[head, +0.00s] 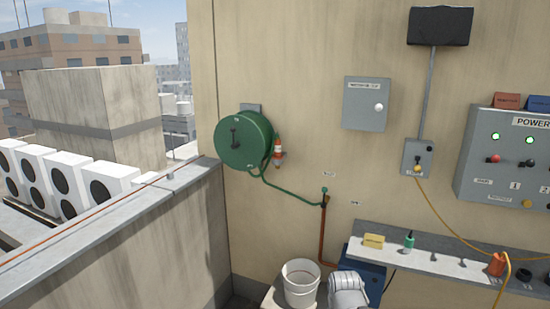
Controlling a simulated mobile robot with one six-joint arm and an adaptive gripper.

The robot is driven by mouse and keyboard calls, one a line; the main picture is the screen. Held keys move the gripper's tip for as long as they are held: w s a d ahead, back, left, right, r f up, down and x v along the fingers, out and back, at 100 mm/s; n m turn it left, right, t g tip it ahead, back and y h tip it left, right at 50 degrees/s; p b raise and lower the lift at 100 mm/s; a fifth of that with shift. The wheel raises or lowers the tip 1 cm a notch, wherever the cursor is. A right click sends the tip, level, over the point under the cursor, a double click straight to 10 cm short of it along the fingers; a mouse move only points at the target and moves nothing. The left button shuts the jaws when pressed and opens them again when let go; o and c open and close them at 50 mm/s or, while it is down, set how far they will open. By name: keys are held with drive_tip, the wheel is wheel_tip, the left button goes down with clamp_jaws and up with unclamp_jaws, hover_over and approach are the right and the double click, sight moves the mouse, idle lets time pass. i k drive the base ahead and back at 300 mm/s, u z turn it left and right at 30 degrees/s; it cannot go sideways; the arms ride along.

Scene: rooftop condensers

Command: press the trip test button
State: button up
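A grey power panel (478,155) is on the wall at the right edge and is cut off by the frame. It has two lit green lamps, a red-knobbed switch (493,158), a black switch (530,162) and a yellow round button (527,203) low down beside a small label. A smaller grey box (408,150) to its left has a small black knob or button (429,149) and a yellow plug (418,168) with an orange-yellow cable. The small labels are too blurred to tell which control is the trip test button. My gripper is not in view.
A grey shelf (450,262) below the panel bears a yellow block (374,241), a green bottle (409,241) and an orange container (496,264). The yellow cable hangs across the shelf. A green hose reel (243,139) is left, with a white bucket (300,285) below.

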sight(527, 203)
drive_tip(key=z, duration=1.4)
